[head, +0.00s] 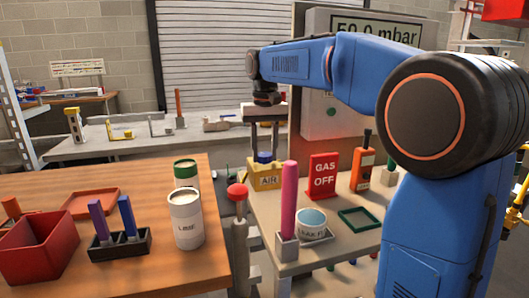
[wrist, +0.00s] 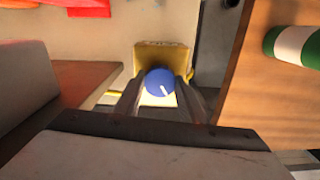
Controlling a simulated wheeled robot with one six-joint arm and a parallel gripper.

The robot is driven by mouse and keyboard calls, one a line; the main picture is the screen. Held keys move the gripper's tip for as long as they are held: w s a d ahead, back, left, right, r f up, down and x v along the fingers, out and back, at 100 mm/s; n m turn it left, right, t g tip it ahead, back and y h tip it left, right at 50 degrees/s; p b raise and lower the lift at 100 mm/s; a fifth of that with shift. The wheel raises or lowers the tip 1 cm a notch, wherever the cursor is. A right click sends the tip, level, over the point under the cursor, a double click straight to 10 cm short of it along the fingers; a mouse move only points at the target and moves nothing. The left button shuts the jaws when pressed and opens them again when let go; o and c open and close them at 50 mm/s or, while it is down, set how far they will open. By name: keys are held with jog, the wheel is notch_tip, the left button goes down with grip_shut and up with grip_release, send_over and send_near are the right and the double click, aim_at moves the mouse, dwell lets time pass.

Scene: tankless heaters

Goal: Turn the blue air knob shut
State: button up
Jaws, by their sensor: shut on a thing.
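The blue air knob (wrist: 160,82) is round with a white pointer line and sits on top of a yellow block. In the head view the knob (head: 264,157) shows just above the yellow block marked AIR (head: 267,180). My gripper (wrist: 158,92) points down over the block with one finger on each side of the knob, shut on it. In the wrist view the white line slants from the knob's middle toward the lower right. In the head view my gripper (head: 263,150) comes down from above, and its fingers partly hide the knob.
A red GAS OFF sign (head: 323,176) stands right of the AIR block. A pink rod (head: 288,200) and a red-topped post (head: 238,200) stand in front. A wooden table (head: 180,270) with cans is at left. A display panel (head: 345,80) reading 50.0 mbar stands behind my arm.

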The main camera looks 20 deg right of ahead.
aim_at(264, 154)
jog(key=m, duration=0.6)
dwell(0.6)
jog(key=o, duration=1)
jog(key=shift+o, duration=0.2)
notch_tip(264, 154, up, 17)
jog(key=shift+r, duration=0.2)
